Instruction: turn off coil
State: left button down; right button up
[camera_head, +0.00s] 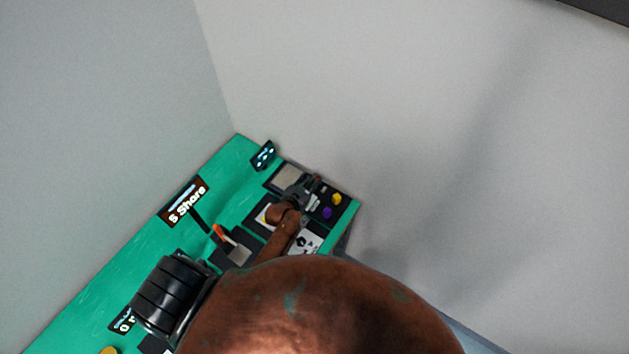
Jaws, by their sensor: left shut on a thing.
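A dark control panel (345,199) sits at the far right corner of the green table, with a yellow button (337,199) and a purple button (327,213). My left gripper (304,193) is small and grey at the end of my brown arm. It is over the panel, left of the two buttons, and shut on a small part there. The gripper itself hides most of that part, so I cannot tell its exact form. No label reading "coil" can be made out. My right gripper is not in view.
The green table (150,240) stands against grey walls. On it are a "$ Share" sign (186,202), an orange-tipped lever (219,231), a small dark sign (263,155) and a black ribbed roller (170,295). My brown arm blocks the bottom middle.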

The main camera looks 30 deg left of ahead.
pick_arm(q)
jog(key=shift+a+n, duration=0.35)
jog(key=shift+n, duration=0.15)
dwell(0.3)
jog(key=c, duration=2)
grip_release()
jog(key=v, duration=1.2)
jog(key=shift+w+a+r, duration=0.1)
jog(key=shift+a, duration=0.15)
